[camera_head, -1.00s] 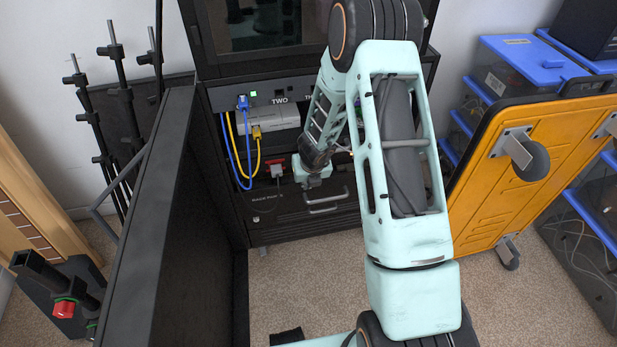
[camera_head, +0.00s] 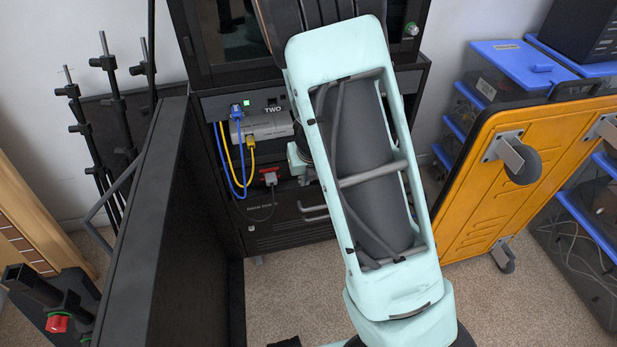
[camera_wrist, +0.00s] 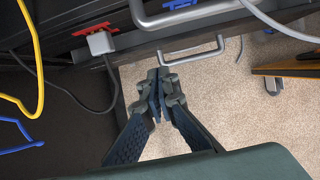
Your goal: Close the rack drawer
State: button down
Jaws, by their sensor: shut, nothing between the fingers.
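The black rack (camera_head: 290,232) stands at the back centre in the head view. A silver drawer handle (camera_head: 312,208) shows on its lower front, partly covered by my arm. In the wrist view, a silver handle (camera_wrist: 192,62) sticks out from a dark front edge, and a larger silver bar (camera_wrist: 190,14) lies above it. My gripper (camera_wrist: 158,82) is shut and empty, its fingertips close to the lower handle's left side; I cannot tell whether they touch. In the head view my gripper is hidden behind my arm, and how far the drawer stands out is unclear.
A blue cable (camera_head: 228,165), a yellow cable (camera_head: 250,165) and a red-grey plug (camera_head: 269,178) sit at the rack's left. A black panel (camera_head: 170,230) stands left. An orange wheeled cart (camera_head: 480,190) stands right. Carpet (camera_head: 285,290) before the rack is clear.

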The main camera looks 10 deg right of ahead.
jog(key=s+d+f+n+g+h+p, duration=0.15)
jog(key=s+f+n+g, duration=0.45)
jog(key=s+f+n, duration=0.95)
jog(key=s+d+r+n+g+h, duration=0.1)
jog(key=s+d+n+g+h, duration=0.15)
jog(key=d+n, duration=0.55)
jog(key=s+d+r+n+g+h, duration=0.15)
jog(key=s+d+n+h, duration=0.25)
jog(key=n, duration=0.7)
jog(key=w+d+r+n+t+h+p, duration=0.15)
jog(key=d+n+h, duration=0.3)
jog(key=n, duration=0.55)
jog(key=w+d+r+n+t+h, duration=0.25)
jog(key=d+n, duration=0.35)
jog(key=n, duration=0.5)
jog(key=w+a+f+n+t+y, duration=0.15)
jog(key=w+n+t, duration=0.5)
jog(key=n, duration=0.65)
jog(key=w+a+f+n+t+y, duration=0.1)
jog(key=w+a+f+n+t, duration=0.2)
jog(key=w+n+t, duration=0.7)
jog(key=w+d+n+g+b, duration=0.1)
jog(key=w+d+n+b, duration=0.1)
jog(key=w+d, duration=0.4)
jog(key=shift+d+g, duration=0.35)
jog(key=shift+d, duration=0.15)
